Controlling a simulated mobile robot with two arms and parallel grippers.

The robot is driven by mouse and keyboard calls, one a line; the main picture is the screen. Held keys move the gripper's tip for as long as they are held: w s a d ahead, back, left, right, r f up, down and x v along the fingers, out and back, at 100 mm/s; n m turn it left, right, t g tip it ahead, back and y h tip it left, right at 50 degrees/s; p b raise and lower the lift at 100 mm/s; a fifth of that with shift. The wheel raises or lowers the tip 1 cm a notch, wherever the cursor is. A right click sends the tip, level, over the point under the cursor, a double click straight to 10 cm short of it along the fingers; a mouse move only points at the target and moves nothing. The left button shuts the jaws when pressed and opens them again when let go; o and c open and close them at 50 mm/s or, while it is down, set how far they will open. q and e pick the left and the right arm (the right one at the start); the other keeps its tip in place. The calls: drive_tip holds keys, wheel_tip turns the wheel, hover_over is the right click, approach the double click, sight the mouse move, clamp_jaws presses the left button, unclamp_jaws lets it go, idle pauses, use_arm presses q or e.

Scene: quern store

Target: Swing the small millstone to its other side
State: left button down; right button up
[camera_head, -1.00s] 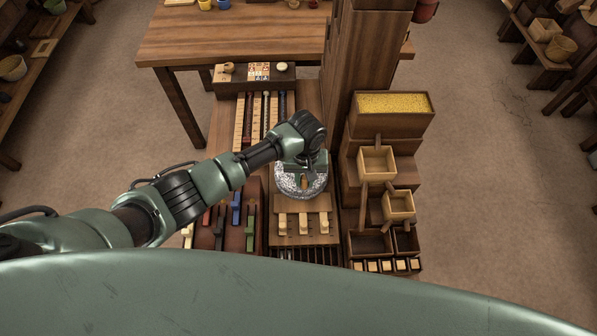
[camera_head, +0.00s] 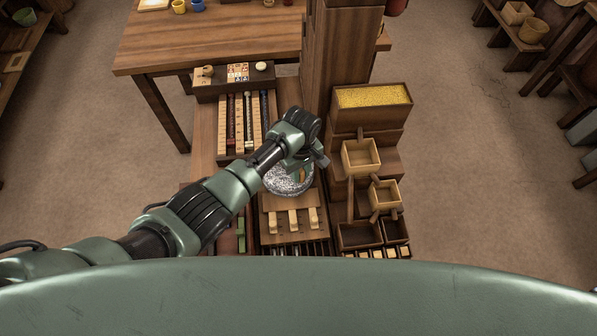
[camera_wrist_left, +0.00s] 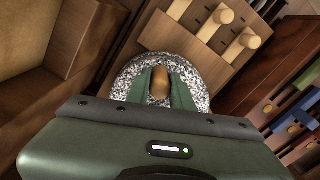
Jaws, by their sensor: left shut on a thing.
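The small millstone (camera_head: 283,186) is a round, speckled grey-white stone lying flat on the wooden stand. My left arm and hand cover its far and right parts in the head view. In the wrist view the millstone (camera_wrist_left: 198,82) shows around the fingers. A short wooden handle (camera_wrist_left: 159,88) stands up from it between the two green fingers. My left gripper (camera_head: 301,174) is shut on this handle, over the right part of the stone. My right gripper is not in view.
Wooden levers (camera_head: 293,221) stick out just in front of the millstone. A tall wooden post (camera_head: 330,65) rises behind it to the right. A hopper of yellow grain (camera_head: 372,96) and small wooden boxes (camera_head: 360,157) stand close on the right.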

use_arm(q)
drive_tip(key=shift+w+r, duration=0.1)
drive_tip(key=c, duration=1.2)
unclamp_jaws()
drive_tip(key=shift+c, duration=0.2)
wheel_tip(320, 180, up, 8)
drive_tip(key=shift+f, duration=0.15)
drive_tip(key=shift+f, duration=0.1)
